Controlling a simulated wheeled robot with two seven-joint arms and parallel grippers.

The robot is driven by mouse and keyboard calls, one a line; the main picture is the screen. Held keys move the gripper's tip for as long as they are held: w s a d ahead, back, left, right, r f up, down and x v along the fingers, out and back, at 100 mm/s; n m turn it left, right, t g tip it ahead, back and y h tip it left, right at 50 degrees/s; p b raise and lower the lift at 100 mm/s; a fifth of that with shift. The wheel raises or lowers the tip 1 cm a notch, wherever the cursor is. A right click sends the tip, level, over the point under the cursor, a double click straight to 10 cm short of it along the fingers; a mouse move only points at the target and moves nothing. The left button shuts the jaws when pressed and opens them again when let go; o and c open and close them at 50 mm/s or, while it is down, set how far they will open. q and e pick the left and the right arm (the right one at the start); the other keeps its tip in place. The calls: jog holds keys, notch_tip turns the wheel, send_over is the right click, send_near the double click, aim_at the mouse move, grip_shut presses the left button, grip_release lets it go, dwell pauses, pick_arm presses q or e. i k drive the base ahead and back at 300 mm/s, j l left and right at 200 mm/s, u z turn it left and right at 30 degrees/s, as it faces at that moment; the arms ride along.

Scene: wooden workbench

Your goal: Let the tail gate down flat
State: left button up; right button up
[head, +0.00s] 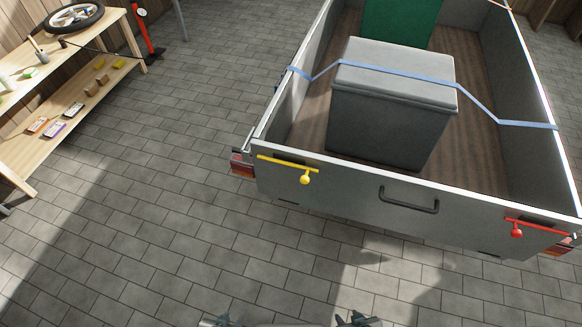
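The grey tail gate (345,197) stands upright, closing the near end of the trailer. A yellow latch (289,163) with a round knob lies across its upper left end. A red latch (538,226) with a round knob lies across its upper right end. A black handle (408,204) is fixed at the middle of its outer face. My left gripper (214,321) and my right gripper (357,320) are at the bottom edge, in front of and apart from the gate. Both are mostly cut off, so their fingers cannot be judged.
The trailer bed holds a grey lidded box (392,110) and a green object (400,22). A blue strap (403,76) crosses the box between the side walls. A wooden shelf bench (72,107) stands at the left. The paved floor (180,215) before the gate is clear.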

aim_at(464, 219)
jog(key=i+l+z, duration=0.1)
jog(key=z, duration=1)
